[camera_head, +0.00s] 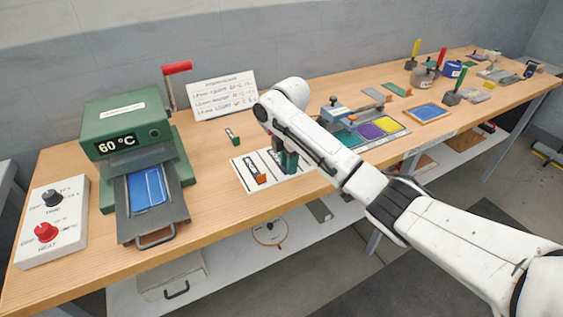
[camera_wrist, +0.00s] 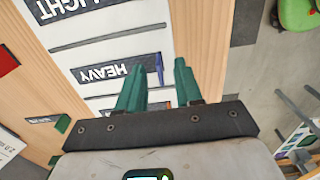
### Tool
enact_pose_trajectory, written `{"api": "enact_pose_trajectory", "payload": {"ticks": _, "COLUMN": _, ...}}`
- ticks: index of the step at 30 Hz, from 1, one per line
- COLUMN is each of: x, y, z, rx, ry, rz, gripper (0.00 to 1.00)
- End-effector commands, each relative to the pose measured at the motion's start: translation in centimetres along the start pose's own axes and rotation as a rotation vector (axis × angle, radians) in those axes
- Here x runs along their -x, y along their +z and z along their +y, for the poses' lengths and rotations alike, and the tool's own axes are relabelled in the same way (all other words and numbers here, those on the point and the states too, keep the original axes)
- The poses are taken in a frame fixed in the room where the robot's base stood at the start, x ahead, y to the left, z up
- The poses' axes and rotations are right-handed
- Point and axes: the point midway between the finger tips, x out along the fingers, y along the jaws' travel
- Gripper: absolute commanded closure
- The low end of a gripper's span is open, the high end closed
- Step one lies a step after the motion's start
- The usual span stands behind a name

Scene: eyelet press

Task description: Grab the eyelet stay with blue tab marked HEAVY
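The eyelet stay marked HEAVY (camera_wrist: 112,73) is a dark strip lying on a white board (camera_wrist: 95,57) in the wrist view. Its blue tab (camera_wrist: 159,69) stands at its right end. My gripper (camera_wrist: 159,64) has two green fingers, apart, and the blue tab shows in the gap between their tips. I cannot tell whether either finger touches the tab. In the head view my gripper (camera_head: 288,160) points down over the right part of the white board (camera_head: 244,173), and my arm and fingers hide the HEAVY stay there.
The stay marked LIGHT (camera_wrist: 75,8) lies on the same board; an orange tab (camera_head: 261,180) shows in the head view. A small green-tabbed piece (camera_head: 233,137) lies behind the board. The green press (camera_head: 125,120) stands left; colored pads (camera_head: 370,131) lie right.

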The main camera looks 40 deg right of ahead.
Motion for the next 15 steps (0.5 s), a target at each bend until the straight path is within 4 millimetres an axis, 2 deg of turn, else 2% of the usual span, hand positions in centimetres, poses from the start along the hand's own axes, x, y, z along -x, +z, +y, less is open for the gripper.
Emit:
{"api": "enact_pose_trajectory", "payload": {"ticks": 4, "x": -1.24, "y": -0.01, "z": -0.03, "rx": 0.000, "ry": 0.000, "rz": 0.000, "gripper": 0.65}}
{"api": "enact_pose_trajectory", "payload": {"ticks": 11, "x": -1.38, "y": -0.02, "z": -0.01, "rx": 0.000, "ry": 0.001, "rz": 0.000, "gripper": 0.65}}
{"api": "enact_pose_trajectory", "payload": {"ticks": 15, "x": -1.36, "y": -0.02, "z": 0.00, "rx": 0.000, "ry": 0.001, "rz": 0.000, "gripper": 0.77}}
